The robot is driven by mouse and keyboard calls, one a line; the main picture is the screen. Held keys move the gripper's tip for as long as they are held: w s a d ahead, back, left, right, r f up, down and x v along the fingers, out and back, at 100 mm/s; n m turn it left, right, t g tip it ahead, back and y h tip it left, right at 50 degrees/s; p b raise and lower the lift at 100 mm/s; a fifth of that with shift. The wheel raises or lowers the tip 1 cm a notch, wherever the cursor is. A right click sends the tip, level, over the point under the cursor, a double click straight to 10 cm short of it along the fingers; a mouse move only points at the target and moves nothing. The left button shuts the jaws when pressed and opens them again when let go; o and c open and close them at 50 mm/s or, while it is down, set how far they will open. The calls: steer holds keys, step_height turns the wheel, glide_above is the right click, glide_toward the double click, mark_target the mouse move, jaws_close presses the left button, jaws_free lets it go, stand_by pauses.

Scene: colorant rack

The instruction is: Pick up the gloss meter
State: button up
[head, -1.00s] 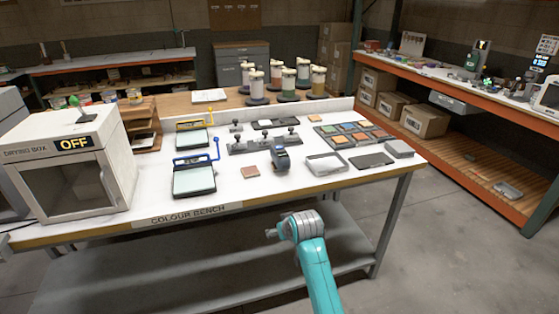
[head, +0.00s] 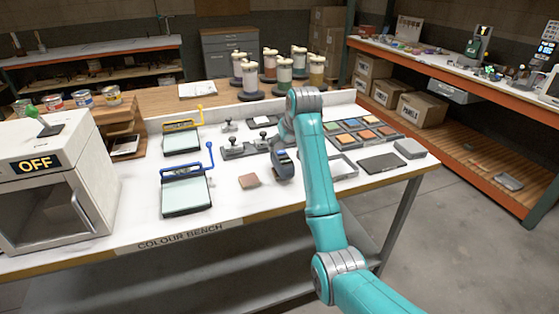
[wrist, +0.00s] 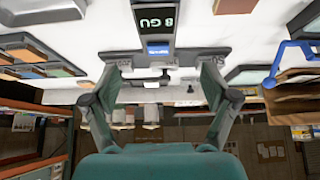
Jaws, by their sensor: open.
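In the wrist view the gloss meter (wrist: 154,22) is at the top centre, with a lit display reading "8 GU". My gripper (wrist: 158,70) is open, its two fingers spread wide to either side with nothing between them. The gloss meter is just beyond the fingertips, apart from them. In the head view my arm covers most of the gripper, which is above and behind the meter.
A reddish tile (head: 249,181) lies left of the meter. A grey holder block (head: 246,149) is behind it. A blue-handled panel device (head: 187,194) stands left. A shallow tray (head: 343,167), dark pad (head: 381,163) and swatch board (head: 352,126) are right.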

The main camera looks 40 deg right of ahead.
mark_target(282, 154)
steer(key=x, duration=0.9)
steer(key=shift+s+d+f, duration=0.1)
steer(key=shift+d+f, duration=0.05)
steer(key=shift+f, duration=0.3)
steer(key=shift+r, duration=0.1)
jaws_close()
step_height(282, 154, up, 10)
